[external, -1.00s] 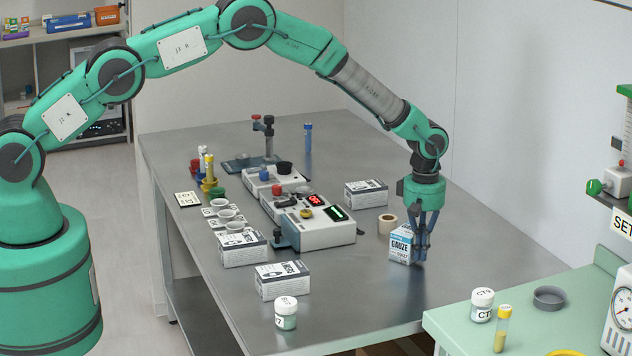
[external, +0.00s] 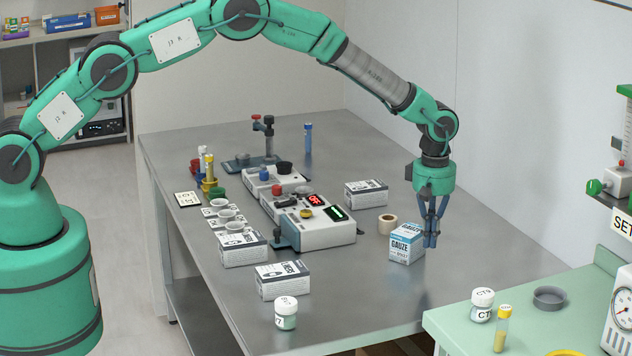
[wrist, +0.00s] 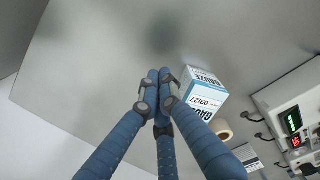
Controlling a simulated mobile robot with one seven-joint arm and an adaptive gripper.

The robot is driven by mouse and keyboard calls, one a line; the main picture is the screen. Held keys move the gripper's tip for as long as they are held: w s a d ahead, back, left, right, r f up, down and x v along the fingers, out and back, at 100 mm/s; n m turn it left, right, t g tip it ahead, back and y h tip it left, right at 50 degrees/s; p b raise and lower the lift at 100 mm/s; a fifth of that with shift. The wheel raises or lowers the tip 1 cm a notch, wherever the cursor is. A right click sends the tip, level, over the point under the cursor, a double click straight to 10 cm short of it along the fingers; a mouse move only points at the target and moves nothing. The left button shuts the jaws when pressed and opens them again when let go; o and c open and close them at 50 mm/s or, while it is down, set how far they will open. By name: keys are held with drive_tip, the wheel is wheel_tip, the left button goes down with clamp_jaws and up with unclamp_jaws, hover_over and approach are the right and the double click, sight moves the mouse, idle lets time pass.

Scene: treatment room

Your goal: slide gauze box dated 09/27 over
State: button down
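The gauze box (external: 404,246), white with blue print reading GAUZE, stands on the steel table right of centre. In the wrist view, the same gauze box (wrist: 203,100) shows the date 09/27 and sits to the right of my fingertips. My gripper (external: 432,240) points down just right of the box in the external view. Its fingers are drawn together with nothing between them. In the wrist view, my gripper (wrist: 158,76) also shows closed fingertips, with the box outside them. Whether a finger touches the box is hard to tell.
A tape roll (external: 387,224) and a white carton (external: 366,194) stand behind the gauze box. A device with a red display (external: 318,230) is to its left. More cartons (external: 282,281) and a jar (external: 286,314) are nearer the front. The table right of my gripper is clear.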

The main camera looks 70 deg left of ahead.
drive_tip(key=shift+r, duration=2.3)
drive_tip(key=shift+s, duration=0.1)
drive_tip(key=m+t+y+b, duration=0.1)
drive_tip(key=m+t+y, duration=0.15)
drive_tip(key=m, duration=0.55)
approach(408, 243)
drive_tip(key=s+d+f, duration=0.2)
drive_tip(key=s+d, duration=0.2)
drive_tip(key=s, duration=0.1)
drive_tip(key=shift+w+r, duration=0.1)
drive_tip(key=shift+f, duration=0.2)
drive_tip(key=x, duration=0.9)
drive_tip(key=shift+a+f+b, duration=0.15)
drive_tip(key=shift+f+b, duration=0.05)
drive_tip(key=shift+b, duration=0.2)
drive_tip(key=shift+w+a+f, duration=0.2)
drive_tip(key=shift+w+a, duration=0.65)
drive_tip(key=shift+a, duration=0.25)
drive_tip(key=shift+w+a, duration=0.4)
drive_tip(key=shift+a, duration=0.05)
